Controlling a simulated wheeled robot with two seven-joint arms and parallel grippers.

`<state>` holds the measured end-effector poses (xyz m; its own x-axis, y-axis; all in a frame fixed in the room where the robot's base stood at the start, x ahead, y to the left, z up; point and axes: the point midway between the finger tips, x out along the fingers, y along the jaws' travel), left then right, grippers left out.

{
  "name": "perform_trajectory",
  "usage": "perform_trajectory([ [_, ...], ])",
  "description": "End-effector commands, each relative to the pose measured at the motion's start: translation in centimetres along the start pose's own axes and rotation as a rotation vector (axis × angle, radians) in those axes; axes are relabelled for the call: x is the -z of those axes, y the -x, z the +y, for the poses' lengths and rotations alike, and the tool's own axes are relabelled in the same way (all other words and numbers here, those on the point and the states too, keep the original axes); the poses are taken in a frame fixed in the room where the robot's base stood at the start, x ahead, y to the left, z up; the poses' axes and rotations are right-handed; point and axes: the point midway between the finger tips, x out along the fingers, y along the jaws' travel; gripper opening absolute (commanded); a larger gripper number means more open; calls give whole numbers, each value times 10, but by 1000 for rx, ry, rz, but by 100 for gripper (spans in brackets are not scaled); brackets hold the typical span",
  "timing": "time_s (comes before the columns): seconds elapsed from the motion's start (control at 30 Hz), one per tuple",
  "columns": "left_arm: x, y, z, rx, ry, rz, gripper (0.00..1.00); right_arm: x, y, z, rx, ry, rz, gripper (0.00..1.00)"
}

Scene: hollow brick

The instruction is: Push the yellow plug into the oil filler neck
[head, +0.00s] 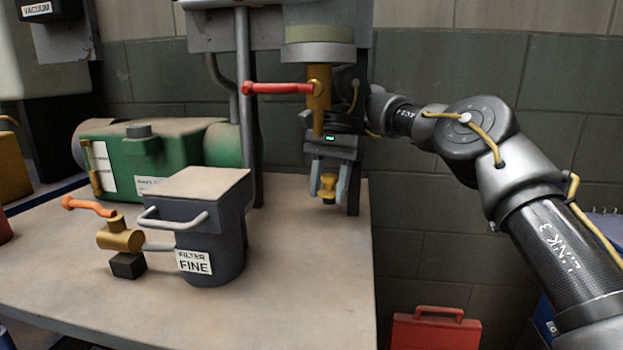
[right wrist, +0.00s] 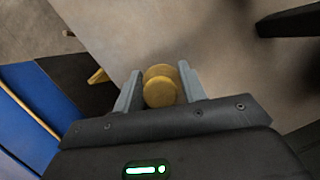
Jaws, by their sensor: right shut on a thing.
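The yellow plug (head: 328,183) is between the fingers of my right gripper (head: 328,190), which is shut on it. The gripper points down, and the plug hangs above the right rear part of the table. In the right wrist view the round yellow plug (right wrist: 161,86) sits between the two grey fingers of the gripper (right wrist: 159,90). A green machine (head: 190,150) stands at the back left with a short dark round fitting (head: 138,130) on top. I cannot tell whether this fitting is the oil filler neck. My left gripper is not in view.
A dark filter pot (head: 212,240) and a brass valve with an orange handle (head: 120,236) stand at the front left of the table (head: 310,290). A post (head: 244,110) and a red-handled brass valve (head: 318,92) are near my right gripper. The table's right front is clear.

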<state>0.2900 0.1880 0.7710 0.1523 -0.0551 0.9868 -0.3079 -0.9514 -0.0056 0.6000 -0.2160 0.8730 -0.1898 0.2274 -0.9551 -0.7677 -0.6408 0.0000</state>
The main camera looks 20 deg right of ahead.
Motion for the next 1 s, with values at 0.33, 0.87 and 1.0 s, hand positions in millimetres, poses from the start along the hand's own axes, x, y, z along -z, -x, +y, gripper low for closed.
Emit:
perform_trajectory([
  [0.33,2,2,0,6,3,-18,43,8,2,5,-2,8,0,16],
  [0.87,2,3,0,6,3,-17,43,8,2,4,-2,8,0,16],
  [1.0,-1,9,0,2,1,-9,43,-2,-5,-2,1,3,1,16],
])
